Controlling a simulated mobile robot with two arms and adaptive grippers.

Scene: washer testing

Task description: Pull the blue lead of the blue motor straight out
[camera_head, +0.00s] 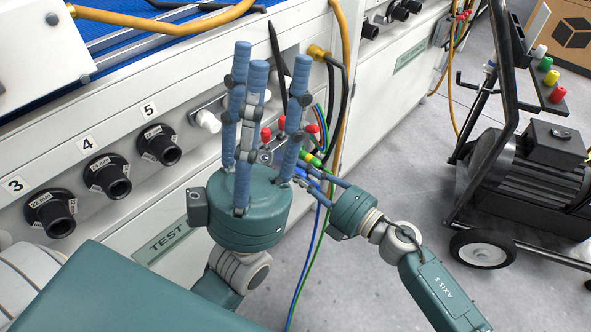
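My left gripper (270,70) is large in front of the test panel, its blue fingers pointing up, spread apart with nothing seen between them. My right gripper (306,174) is behind and right of it, its fingers pointing left at the cluster of plugs and leads. The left gripper partly hides those fingertips, so their grip is unclear. A blue lead (314,246) hangs down from the cluster, beside a green lead (304,273). The blue lead's plug end is not clear. I see no plainly blue motor; a dark grey motor (525,178) sits on a cart at right.
The white test bench (195,70) fills the left and back, with numbered black sockets (107,177). Red plugs (311,128) and a yellow-green plug (309,158) are close to my grippers. A black wheeled cart (483,250) stands right. Grey floor (400,160) is free between.

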